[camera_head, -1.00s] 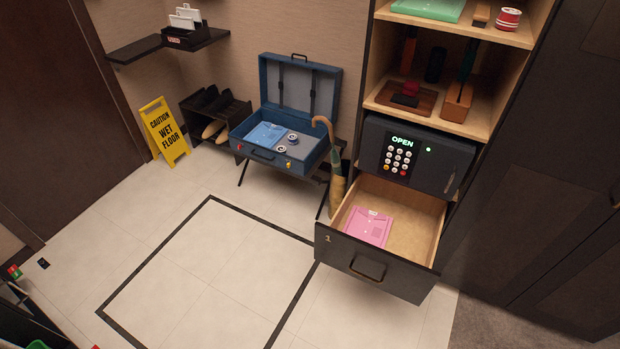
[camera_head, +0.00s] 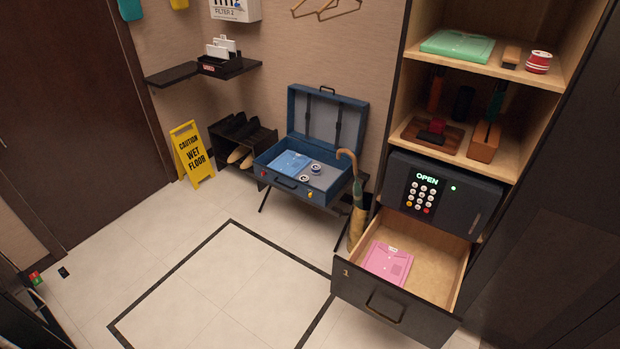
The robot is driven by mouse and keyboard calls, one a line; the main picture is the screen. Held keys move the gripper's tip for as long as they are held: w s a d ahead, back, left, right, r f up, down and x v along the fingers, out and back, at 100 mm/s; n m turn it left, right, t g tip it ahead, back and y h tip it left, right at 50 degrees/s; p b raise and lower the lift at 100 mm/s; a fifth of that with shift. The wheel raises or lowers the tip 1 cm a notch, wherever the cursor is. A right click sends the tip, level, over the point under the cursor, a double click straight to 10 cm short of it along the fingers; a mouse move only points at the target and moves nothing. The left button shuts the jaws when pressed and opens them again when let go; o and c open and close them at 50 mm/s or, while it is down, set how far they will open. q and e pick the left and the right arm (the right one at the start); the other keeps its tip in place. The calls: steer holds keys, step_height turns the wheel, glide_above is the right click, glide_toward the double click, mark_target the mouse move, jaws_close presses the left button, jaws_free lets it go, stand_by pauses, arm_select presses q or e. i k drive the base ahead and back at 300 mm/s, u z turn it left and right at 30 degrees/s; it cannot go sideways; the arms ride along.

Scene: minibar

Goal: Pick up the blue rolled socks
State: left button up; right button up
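An open blue suitcase (camera_head: 283,186) stands on a dark rack against the back wall. In it lie a folded blue shirt (camera_head: 290,163) at the left and two small round rolls at the right. The farther roll looks blue with white and seems to be the blue rolled socks (camera_head: 315,168). The nearer roll (camera_head: 304,178) is white with a dark centre. Both are small in the picture, and their exact colours are hard to tell. Neither of my grippers is in view.
An open drawer (camera_head: 366,300) holding a pink folded shirt (camera_head: 388,263) juts out at the right, below a safe (camera_head: 440,193). An umbrella (camera_head: 357,205) stands beside the suitcase. A yellow wet-floor sign (camera_head: 191,155) stands at the left. The tiled floor (camera_head: 225,280) in front is clear.

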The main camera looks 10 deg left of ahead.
mark_target(316, 169)
steer(key=u, duration=0.45)
steer(key=i, duration=0.6)
steer(key=u, duration=1.2)
steer(key=i, duration=2.9)
steer(key=z, duration=1.2)
steer(key=i, duration=0.85)
steer(key=z, duration=0.95)
